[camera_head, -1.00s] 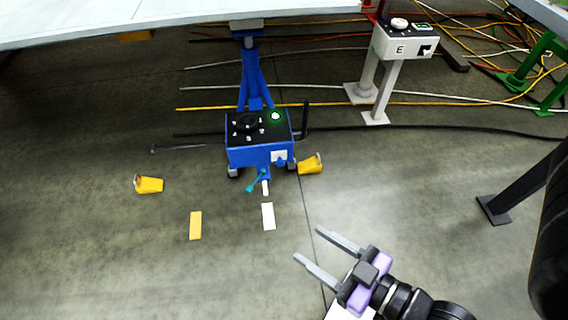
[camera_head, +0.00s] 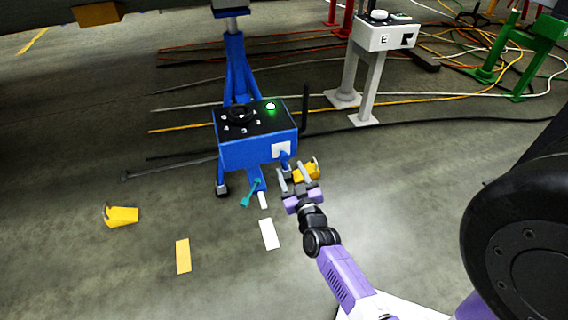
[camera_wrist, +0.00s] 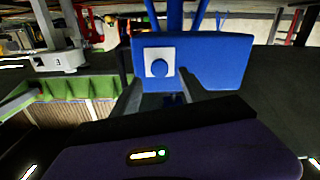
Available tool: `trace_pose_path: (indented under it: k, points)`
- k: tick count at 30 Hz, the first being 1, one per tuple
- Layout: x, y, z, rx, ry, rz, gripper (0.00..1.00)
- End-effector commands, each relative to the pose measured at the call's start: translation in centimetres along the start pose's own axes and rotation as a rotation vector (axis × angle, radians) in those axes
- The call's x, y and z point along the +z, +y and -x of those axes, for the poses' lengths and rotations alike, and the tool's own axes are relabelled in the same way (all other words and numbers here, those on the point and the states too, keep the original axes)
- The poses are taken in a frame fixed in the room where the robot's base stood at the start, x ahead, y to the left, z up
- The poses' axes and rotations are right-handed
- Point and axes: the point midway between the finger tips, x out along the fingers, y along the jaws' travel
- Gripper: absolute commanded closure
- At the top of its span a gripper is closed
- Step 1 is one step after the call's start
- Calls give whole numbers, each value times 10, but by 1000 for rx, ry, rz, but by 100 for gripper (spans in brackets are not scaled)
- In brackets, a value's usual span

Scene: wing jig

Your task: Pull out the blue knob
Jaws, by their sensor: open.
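The blue knob (camera_head: 285,158) sits on a white square plate (camera_head: 278,149) on the side face of a blue box (camera_head: 250,152). In the wrist view the round knob (camera_wrist: 159,68) shows against its white plate (camera_wrist: 151,56). My gripper (camera_head: 291,170) is open, with its two grey fingers pointing at that face just below and beside the knob. In the wrist view the fingers (camera_wrist: 160,90) are spread, and the knob shows beyond their tips, roughly between them. Nothing is held. The exact gap from fingertips to knob is hard to tell.
A yellow wedge (camera_head: 312,171) lies right beside my gripper; another (camera_head: 121,216) is at left. A grey stand marked E (camera_head: 386,37) is at the back right, with cables on the floor. A black tyre (camera_head: 520,220) is at right.

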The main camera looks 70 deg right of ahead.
Motion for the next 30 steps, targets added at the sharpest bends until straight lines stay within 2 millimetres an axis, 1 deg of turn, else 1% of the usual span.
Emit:
trace_pose_path:
  k: [9, 13, 18, 26, 30]
  points:
    - [1, 0, -47, 0, 3, -2, 48]
    - [0, 0, -62, 0, 2, -1, 48]
    - [0, 0, -72, -1, 0, -1, 48]
    - [-1, 0, -72, -2, 0, -1, 48]
    - [-1, -1, -72, -2, 0, -1, 75]
